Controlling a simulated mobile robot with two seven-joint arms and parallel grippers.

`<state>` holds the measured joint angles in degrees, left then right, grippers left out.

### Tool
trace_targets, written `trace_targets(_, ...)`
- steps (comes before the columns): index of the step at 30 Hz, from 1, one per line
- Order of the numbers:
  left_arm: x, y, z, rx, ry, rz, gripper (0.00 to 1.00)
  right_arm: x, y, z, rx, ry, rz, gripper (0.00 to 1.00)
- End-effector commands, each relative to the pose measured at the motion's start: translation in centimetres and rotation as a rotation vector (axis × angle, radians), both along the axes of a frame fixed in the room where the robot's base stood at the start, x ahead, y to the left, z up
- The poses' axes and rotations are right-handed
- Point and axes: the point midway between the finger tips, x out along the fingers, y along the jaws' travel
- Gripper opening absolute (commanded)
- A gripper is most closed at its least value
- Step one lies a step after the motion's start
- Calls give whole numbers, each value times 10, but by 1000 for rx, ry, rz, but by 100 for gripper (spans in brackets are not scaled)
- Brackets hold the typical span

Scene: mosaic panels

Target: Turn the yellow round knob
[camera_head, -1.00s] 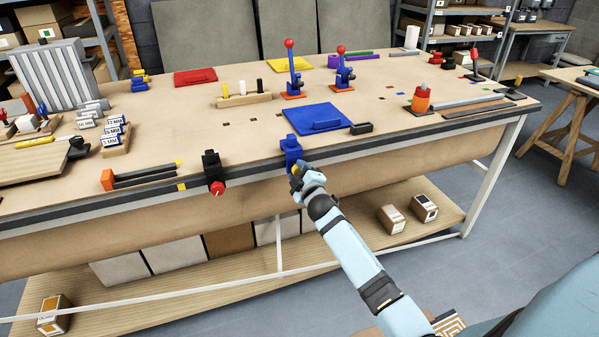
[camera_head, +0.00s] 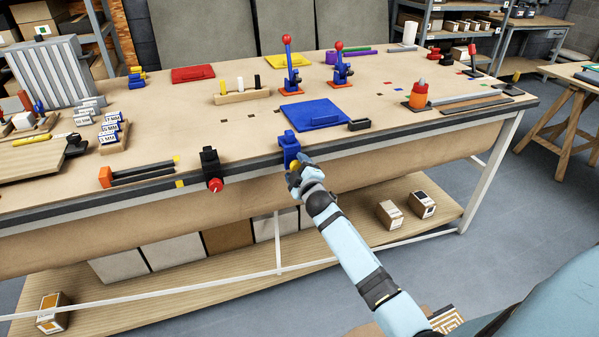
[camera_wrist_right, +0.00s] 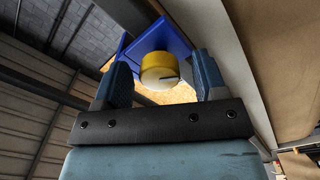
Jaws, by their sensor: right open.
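The yellow round knob (camera_wrist_right: 160,68) sits on a blue mount (camera_wrist_right: 150,42) in the right wrist view. A dark line shows on the knob's face. In the head view the blue mount (camera_head: 289,146) is at the table's front edge, and the knob (camera_head: 295,164) is mostly hidden by my right gripper (camera_head: 297,172). In the right wrist view my right gripper (camera_wrist_right: 163,82) is open, with one finger on each side of the knob. Gaps show between the fingers and the knob. My left gripper is not in view.
A black mount with a red knob (camera_head: 215,185) is on the table edge to the left. A blue panel (camera_head: 315,113) lies behind the blue mount, with a small black block (camera_head: 359,125) beside it. Red-topped levers (camera_head: 287,65) stand farther back. The floor in front is clear.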

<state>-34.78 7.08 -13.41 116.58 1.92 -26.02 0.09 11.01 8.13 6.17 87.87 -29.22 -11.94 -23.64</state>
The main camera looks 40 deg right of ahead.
Motion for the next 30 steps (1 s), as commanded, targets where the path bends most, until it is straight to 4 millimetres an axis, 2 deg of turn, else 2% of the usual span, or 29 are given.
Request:
trace_targets(5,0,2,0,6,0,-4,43,-17,4,-1,0,2,0,65)
trace_targets(15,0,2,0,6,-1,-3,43,-91,22,-2,1,3,-1,65)
trace_targets(19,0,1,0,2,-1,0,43,-114,27,-1,2,2,-1,65)
trace_targets(24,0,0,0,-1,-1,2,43,-130,31,0,0,1,0,65)
trace_targets(30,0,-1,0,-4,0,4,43,-134,32,0,0,1,1,65)
